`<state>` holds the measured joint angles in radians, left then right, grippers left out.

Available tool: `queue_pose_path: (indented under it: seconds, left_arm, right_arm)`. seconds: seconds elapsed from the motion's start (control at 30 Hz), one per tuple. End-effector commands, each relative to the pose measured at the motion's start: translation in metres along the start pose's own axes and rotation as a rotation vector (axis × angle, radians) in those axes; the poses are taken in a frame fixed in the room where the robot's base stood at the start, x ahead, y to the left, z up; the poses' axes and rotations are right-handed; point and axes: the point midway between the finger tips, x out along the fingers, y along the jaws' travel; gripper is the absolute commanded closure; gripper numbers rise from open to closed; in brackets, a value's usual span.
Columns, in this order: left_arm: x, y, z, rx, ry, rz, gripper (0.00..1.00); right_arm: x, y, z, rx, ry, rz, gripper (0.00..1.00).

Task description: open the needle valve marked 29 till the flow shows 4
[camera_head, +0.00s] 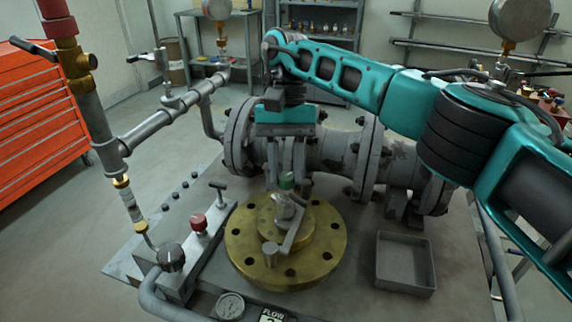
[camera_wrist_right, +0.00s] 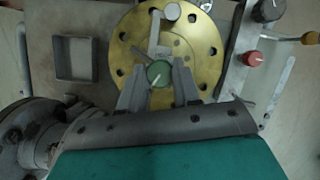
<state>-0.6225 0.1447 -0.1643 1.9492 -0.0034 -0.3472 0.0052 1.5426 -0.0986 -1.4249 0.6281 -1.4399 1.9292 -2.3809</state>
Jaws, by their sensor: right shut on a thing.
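My right gripper (camera_head: 287,178) comes down over the brass flange (camera_head: 240,250). It is shut on a green knob (camera_head: 286,181) that stands above the flange. In the right wrist view the fingers of this gripper (camera_wrist_right: 159,80) lie on both sides of the green knob (camera_wrist_right: 158,72), which has a white pointer line. A grey crank arm (camera_head: 297,232) lies beside the knob over the flange. A FLOW display (camera_head: 272,316) is cut off at the bottom edge, so its number cannot be read surely. No mark 29 is legible. My left gripper is out of view.
A red knob (camera_head: 198,222) and a black knob (camera_head: 171,257) sit on a block left of the flange. A round gauge (camera_head: 230,305) is at the front. An empty square tray (camera_head: 405,290) is at the right. Large flanged pipework (camera_head: 330,150) runs behind.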

Motion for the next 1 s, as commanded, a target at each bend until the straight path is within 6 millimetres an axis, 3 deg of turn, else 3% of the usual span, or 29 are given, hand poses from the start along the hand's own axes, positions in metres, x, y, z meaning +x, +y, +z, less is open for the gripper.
queue_pose_path:
  seconds: [0.33, 0.37, 0.6, 1.0]
  left_arm:
    - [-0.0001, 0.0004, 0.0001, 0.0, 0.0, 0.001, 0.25]
    - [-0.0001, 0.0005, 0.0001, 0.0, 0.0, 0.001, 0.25]
    - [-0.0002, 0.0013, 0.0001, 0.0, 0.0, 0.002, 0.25]
    - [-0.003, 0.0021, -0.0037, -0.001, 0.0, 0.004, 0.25]
  right_arm:
    - [-0.0002, 0.0003, -0.0003, 0.0, 0.001, 0.001, 0.99]
    - [-0.0001, 0.0003, -0.0003, 0.0, 0.001, 0.001, 0.66]
    - [-0.0001, 0.0002, -0.0002, 0.0, 0.001, 0.001, 0.44]
    - [-0.0051, -0.0024, 0.004, -0.001, 0.001, 0.0, 0.44]
